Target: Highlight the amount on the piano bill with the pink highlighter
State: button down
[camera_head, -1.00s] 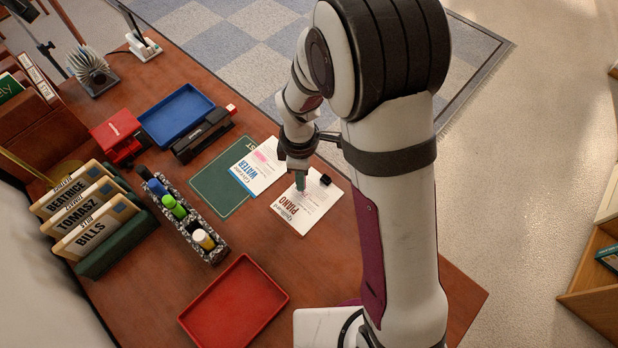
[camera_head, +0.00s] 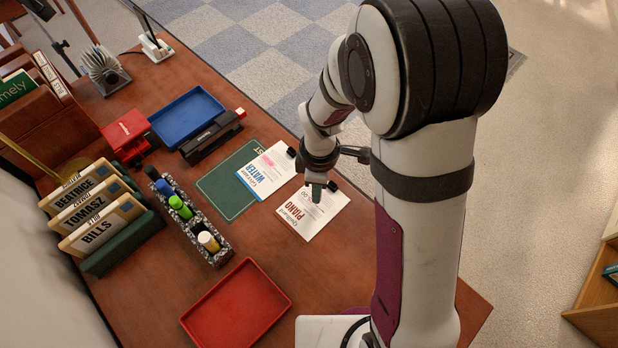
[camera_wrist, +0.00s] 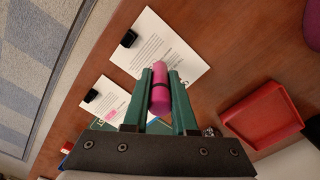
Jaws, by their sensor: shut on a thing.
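The piano bill (camera_head: 298,222) is a white sheet with a brown heading, flat on the desk. It also shows in the wrist view (camera_wrist: 153,45), partly hidden behind the gripper and highlighter. My gripper (camera_head: 316,191) is over the bill's upper part in the head view. In the wrist view, its green fingers (camera_wrist: 160,98) are shut on the pink highlighter (camera_wrist: 159,88). Whether the highlighter's tip touches the paper cannot be told. The amount on the piano bill is largely hidden; part of a figure shows left of the fingers in the head view.
The water bill (camera_head: 262,182), left of the piano bill, has a pink mark and lies partly over a green mat (camera_head: 226,190).

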jog(key=shift+s+d+r, duration=0.1)
jog(key=shift+r, duration=3.3)
jog(key=shift+f, duration=0.2)
jog(key=shift+f, duration=3.15)
jog(key=shift+w+a+f, duration=0.25)
jog(key=shift+f, duration=0.35)
jog(key=shift+w+a+f, duration=0.15)
jog(key=shift+w+a, duration=1.7)
jog(key=shift+a, duration=0.05)
jog(key=shift+s+d, duration=2.1)
jog(key=shift+d, duration=0.1)
jog(key=shift+r, duration=4.1)
